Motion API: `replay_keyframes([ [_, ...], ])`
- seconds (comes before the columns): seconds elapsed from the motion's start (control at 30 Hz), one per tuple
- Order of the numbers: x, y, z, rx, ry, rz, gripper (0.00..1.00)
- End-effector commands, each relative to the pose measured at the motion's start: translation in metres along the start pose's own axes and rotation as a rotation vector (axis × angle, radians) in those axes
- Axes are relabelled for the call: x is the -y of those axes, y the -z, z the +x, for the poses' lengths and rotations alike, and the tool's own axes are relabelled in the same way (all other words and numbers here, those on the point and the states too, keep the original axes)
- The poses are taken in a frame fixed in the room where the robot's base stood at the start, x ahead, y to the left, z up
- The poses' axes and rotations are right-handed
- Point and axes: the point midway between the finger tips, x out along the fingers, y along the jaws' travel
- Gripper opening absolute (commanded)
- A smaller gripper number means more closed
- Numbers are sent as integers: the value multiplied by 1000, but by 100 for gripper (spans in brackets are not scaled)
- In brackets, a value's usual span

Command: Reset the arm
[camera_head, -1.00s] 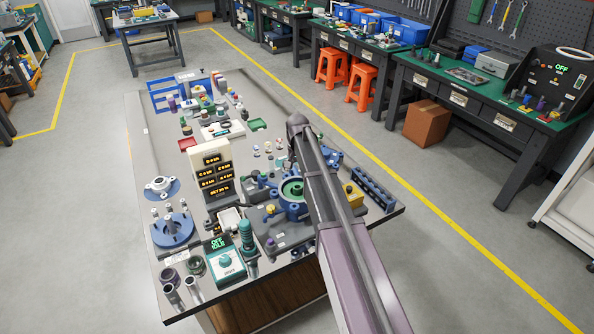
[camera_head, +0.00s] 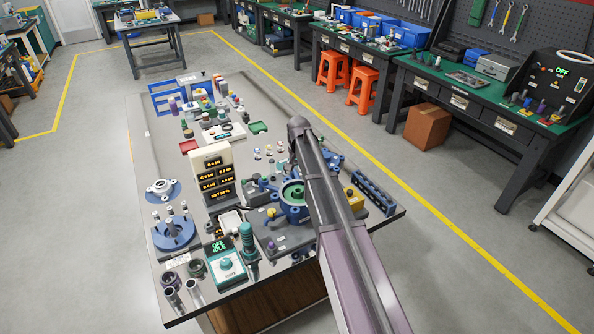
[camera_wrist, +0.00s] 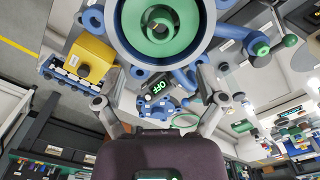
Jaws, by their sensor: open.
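My gripper (camera_wrist: 158,101) is open in the wrist view, its two fingers spread wide with nothing between them. Beyond it, at the top of that view, is a blue round housing with a green ring inside (camera_wrist: 160,25). In the head view the same blue housing with its green ring (camera_head: 292,194) stands on the workbench, partly behind my arm. My arm reaches from the lower right over the bench. My gripper cannot be made out in the head view, where the arm's links cover that area.
The bench (camera_head: 160,130) is crowded: a display tower (camera_head: 216,178), a blue round base with a post (camera_head: 173,233), a teal box reading OFF IDLE (camera_head: 224,262) and a yellow block (camera_head: 353,197). Orange stools (camera_head: 366,82) and a cardboard box (camera_head: 427,126) stand on the floor behind.

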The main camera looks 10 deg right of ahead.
Motion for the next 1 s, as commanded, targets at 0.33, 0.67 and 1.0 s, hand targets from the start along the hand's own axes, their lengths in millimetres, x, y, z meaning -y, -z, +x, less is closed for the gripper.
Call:
replay_keyframes([
  [0.33,-7,-15,0,0,0,-19,90],
  [0.67,-54,-108,0,0,-1,-170,90],
  [1.0,-112,-225,0,0,-1,-383,90],
])
